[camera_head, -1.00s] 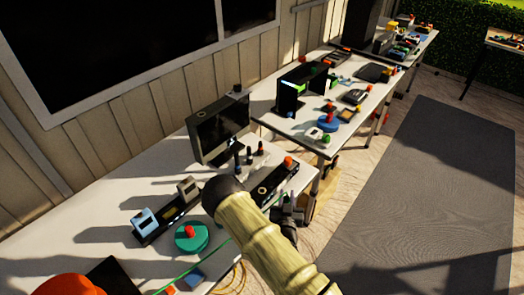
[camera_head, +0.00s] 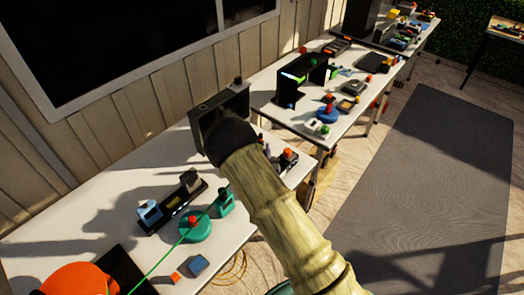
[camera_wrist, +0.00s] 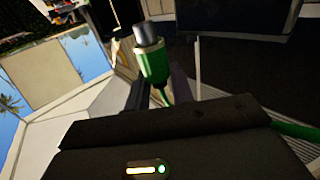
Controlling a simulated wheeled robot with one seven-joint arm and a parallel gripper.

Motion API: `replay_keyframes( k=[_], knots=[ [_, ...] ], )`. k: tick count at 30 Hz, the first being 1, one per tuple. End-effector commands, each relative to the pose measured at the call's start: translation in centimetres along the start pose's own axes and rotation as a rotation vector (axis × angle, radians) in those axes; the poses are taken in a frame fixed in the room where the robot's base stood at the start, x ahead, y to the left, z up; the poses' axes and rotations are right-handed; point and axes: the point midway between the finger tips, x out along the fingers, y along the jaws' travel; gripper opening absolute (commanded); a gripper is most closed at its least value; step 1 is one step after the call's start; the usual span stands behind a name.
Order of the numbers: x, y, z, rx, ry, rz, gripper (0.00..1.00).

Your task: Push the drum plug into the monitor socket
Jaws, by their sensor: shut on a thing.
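The green plug (camera_wrist: 153,66) with a grey metal tip shows in the wrist view, held between the dark fingers of my gripper (camera_wrist: 152,92). A green cable (camera_wrist: 290,129) shows at the right of that view. In the head view my arm hides the gripper and the plug. The dark monitor (camera_head: 205,108) stands at the back of the near table, partly covered by my arm's dark end. I cannot make out its socket. The orange drum (camera_head: 72,282) is at the lower left, with a green cable (camera_head: 163,258) running from it toward my arm.
The near white table (camera_head: 95,215) also holds a teal round piece with a red knob (camera_head: 193,228), a black strip with blocks (camera_head: 176,207), and a blue block (camera_head: 199,264). A second cluttered table (camera_head: 262,97) stands beyond. The grey floor mat (camera_head: 430,190) is clear.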

Motion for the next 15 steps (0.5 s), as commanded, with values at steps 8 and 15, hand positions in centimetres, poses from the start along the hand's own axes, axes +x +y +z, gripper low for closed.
replay_keyframes(
  k=[8, 15],
  knots=[
    [0.0, 0.0, 2.5, 0.001, 0.001, 0.002, 0.01],
    [0.0, 0.0, 4.4, 0.001, 0.001, 0.002, 0.01]
  ],
)
